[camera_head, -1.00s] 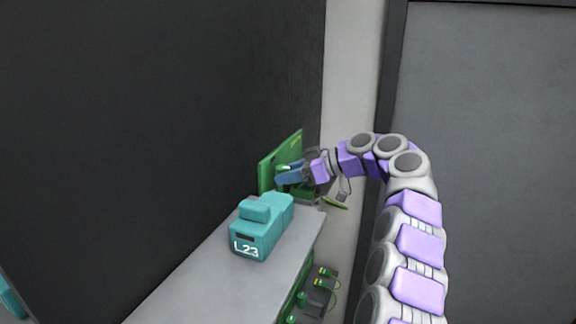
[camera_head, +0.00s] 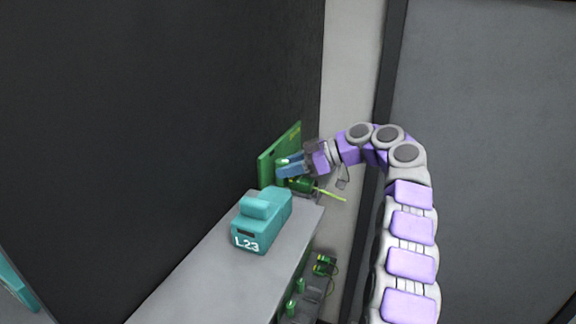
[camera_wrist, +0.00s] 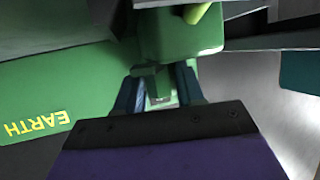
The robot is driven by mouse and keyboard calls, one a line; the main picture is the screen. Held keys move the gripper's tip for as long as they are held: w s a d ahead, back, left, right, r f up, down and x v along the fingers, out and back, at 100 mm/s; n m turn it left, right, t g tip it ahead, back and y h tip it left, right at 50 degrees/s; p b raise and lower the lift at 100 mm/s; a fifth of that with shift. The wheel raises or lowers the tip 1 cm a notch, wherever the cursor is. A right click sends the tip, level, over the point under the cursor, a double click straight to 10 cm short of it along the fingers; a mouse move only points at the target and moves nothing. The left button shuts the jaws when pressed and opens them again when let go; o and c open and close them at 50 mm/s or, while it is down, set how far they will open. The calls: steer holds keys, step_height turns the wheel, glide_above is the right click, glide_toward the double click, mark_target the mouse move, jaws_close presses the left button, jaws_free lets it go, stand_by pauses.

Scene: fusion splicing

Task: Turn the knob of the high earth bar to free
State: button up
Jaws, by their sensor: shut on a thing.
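The high earth bar is a green panel (camera_head: 268,170) standing upright beyond the grey worktop in the head view. In the wrist view its green face (camera_wrist: 40,85) carries yellow EARTH lettering, seen upside down. My gripper (camera_head: 285,169) is at the panel with its blue fingers. In the wrist view my gripper (camera_wrist: 159,88) is shut on a small green knob (camera_wrist: 150,71), with a finger on either side. The fingers hide most of the knob, and I cannot read its setting. A larger green block (camera_wrist: 178,35) is just beyond it.
A teal case (camera_head: 260,222) marked L23 stands on the grey worktop (camera_head: 210,275), close to the panel. A yellow-green rod or cable (camera_head: 330,194) sticks out right of the panel. More green fittings (camera_head: 323,264) sit lower down. Dark walls rise on both sides.

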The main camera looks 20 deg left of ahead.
steer(key=shift+r+g, duration=0.25)
steer(key=shift+g, duration=0.05)
stand_by(0.6)
steer(key=o, duration=0.6)
steer(key=shift+w, duration=0.1)
steer(key=o, duration=0.4)
steer(key=shift+w+f, duration=0.2)
steer(key=shift+c, duration=0.2)
steer(key=shift+o, duration=0.4)
steer(key=shift+s+r, duration=0.1)
steer(key=shift+s, duration=0.15)
steer(key=shift+d, duration=0.1)
steer(key=shift+w, duration=0.15)
steer(key=shift+s+a+b, duration=0.2)
steer(key=shift+s+b, duration=0.05)
steer(key=shift+b, duration=0.05)
steer(key=shift+m+t+b, duration=0.4)
steer(key=shift+t+b, duration=0.25)
steer(key=shift+t, duration=0.05)
